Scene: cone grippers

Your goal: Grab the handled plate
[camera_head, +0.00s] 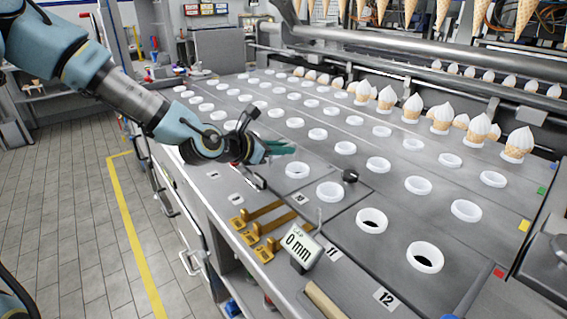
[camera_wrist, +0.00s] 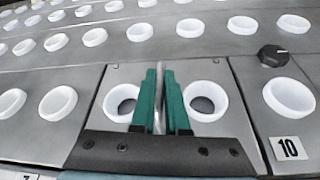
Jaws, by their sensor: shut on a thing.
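The handled plate (camera_wrist: 197,72) is a grey metal panel with two white rings around dark holes. Its thin upright metal handle (camera_wrist: 159,100) stands between the two rings in the wrist view. My gripper (camera_wrist: 161,75) has its green fingers close together on either side of this handle, shut on it. In the head view my gripper (camera_head: 284,149) is low over the near rows of the deck, and its body hides much of the plate. One white ring of the plate (camera_head: 297,170) shows just right of the fingers.
A black knob (camera_head: 350,175) and the label 10 (camera_head: 300,198) lie to the right. Filled cones (camera_head: 440,118) line the far rows. A rail (camera_head: 400,72) runs behind.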

